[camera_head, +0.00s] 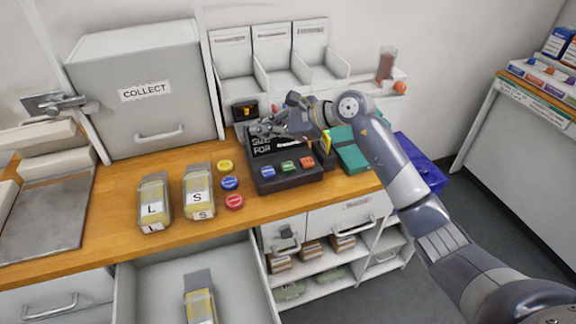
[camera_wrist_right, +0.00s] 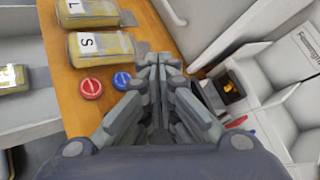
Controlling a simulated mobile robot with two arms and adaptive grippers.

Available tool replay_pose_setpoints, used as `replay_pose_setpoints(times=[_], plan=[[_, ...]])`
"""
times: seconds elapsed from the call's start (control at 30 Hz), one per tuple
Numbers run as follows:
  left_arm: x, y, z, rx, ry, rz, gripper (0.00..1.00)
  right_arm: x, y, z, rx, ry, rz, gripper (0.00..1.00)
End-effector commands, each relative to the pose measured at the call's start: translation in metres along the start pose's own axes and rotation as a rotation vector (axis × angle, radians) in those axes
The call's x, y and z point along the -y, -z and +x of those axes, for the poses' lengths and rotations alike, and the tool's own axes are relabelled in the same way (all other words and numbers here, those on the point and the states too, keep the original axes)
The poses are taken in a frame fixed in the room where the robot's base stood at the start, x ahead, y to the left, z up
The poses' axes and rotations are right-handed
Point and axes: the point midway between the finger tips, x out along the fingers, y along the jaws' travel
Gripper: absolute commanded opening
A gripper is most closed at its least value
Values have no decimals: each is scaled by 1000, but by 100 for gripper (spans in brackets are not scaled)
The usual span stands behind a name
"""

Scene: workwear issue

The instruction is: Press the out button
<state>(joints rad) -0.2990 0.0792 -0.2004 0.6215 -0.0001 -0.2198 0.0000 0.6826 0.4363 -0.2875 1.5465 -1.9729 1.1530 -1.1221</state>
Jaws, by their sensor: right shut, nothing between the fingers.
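A dark console (camera_head: 262,184) stands on the wooden counter with a blue button (camera_head: 267,171), a green button (camera_head: 287,166) and an orange-red button (camera_head: 307,162) along its sloped front. Their labels are too small to read, so I cannot tell which is the out button. My right gripper (camera_head: 258,132) is shut and empty above the back of the console, hiding part of its display. In the right wrist view its closed fingers (camera_wrist_right: 157,62) cover most of the console. My left gripper is not in view.
Yellow, blue and red discs (camera_head: 234,202) lie left of the console, beside yellow packs marked S (camera_head: 200,178) and L (camera_head: 153,190). A COLLECT cabinet (camera_head: 144,60) stands behind. An open drawer (camera_head: 240,280) juts out below. A teal box (camera_head: 349,158) sits right of the console.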

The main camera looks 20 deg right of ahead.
Motion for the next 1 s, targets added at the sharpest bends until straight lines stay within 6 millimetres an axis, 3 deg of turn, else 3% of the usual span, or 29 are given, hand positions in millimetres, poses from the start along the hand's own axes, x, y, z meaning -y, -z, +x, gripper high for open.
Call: replay_pose_setpoints(times=[0.1, 0.3, 0.77, 1.0], plan=[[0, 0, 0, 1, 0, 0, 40, 11, 28, -12, -143, -47, -85, 0], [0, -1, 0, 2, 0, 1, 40, 18, 52, -25, -266, -97, -145, 0], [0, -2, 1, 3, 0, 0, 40, 17, 56, -26, -279, -104, -149, 0], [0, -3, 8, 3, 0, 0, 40, 9, 68, -18, -278, -105, -147, 0]])
